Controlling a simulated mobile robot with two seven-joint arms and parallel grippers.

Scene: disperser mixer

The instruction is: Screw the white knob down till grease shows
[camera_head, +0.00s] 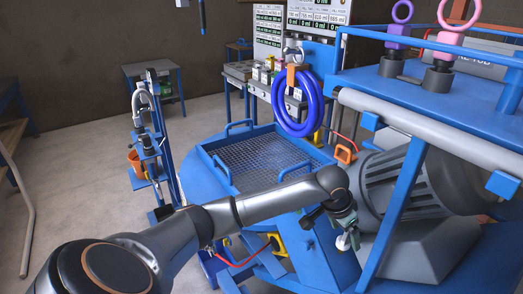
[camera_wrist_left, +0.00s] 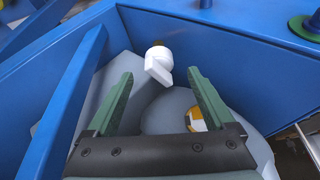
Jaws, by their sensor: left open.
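The white knob (camera_wrist_left: 158,62) sticks out near a blue wall in the left wrist view. It has a round base with a flat white tab pointing down to the right. A small white part, probably the same knob (camera_head: 343,242), shows just below my left gripper (camera_head: 345,222) in the head view. In the wrist view my left gripper (camera_wrist_left: 161,76) is open, with its two green fingers apart on either side of the knob. The knob lies in line with the gap, a little beyond the fingertips; contact is not visible. My right gripper is out of view. No grease is visible.
A blue bar (camera_wrist_left: 62,105) runs close along the left finger. A grey rounded motor housing (camera_head: 385,185) and a blue post (camera_head: 402,205) stand right of the gripper in the head view. A blue mesh tray (camera_head: 262,158) lies behind my arm.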

